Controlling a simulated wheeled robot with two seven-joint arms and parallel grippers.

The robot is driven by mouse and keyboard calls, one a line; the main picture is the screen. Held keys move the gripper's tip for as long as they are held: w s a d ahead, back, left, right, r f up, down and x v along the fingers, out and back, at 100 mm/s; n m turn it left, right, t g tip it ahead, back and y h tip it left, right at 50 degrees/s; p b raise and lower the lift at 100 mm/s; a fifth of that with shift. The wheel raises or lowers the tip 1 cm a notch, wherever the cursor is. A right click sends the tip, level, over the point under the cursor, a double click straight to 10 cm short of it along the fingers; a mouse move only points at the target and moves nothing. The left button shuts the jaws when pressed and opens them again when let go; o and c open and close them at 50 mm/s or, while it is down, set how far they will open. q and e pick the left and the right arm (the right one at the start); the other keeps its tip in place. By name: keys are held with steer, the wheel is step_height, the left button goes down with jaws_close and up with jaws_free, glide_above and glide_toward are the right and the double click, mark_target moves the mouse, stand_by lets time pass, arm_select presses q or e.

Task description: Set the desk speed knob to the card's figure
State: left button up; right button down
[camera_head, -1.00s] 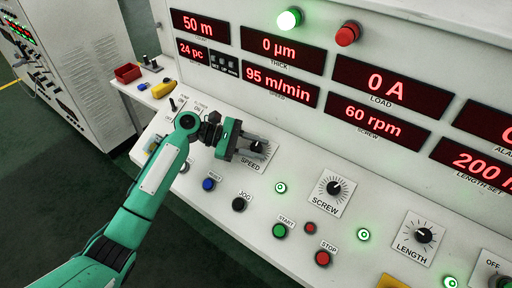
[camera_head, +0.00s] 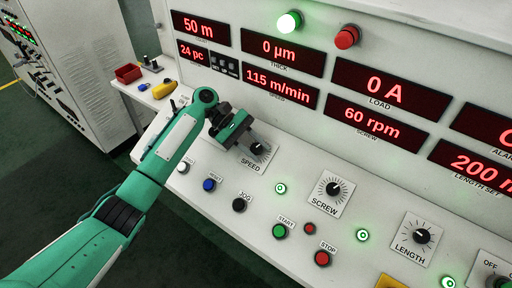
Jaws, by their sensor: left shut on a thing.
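The black speed knob (camera_head: 257,149) sits on its white dial plate (camera_head: 262,161) marked SPEED, on the sloping desk. My left gripper (camera_head: 254,146) reaches in from the left and is shut on the knob; its fingers hide part of the knob and scale. The speed display (camera_head: 277,84) above reads 115 m/min in red. No card with a figure can be made out. My right gripper is not in view.
The screw knob (camera_head: 334,188) and length knob (camera_head: 421,236) stand to the right. Blue, black, green and red buttons line the desk front, including the red stop button (camera_head: 322,258). A red box (camera_head: 128,73) and yellow object (camera_head: 163,88) lie on the left side shelf.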

arm_select(q)
steer(key=o, duration=1)
steer(key=shift+c, duration=0.2)
steer(key=shift+w+a+r+b, duration=0.1)
steer(key=shift+w+a+b, duration=0.1)
steer(key=shift+a+b, duration=0.15)
steer(key=b+v, duration=0.4)
steer(key=v, duration=0.9)
steer(key=shift+d+r, duration=0.1)
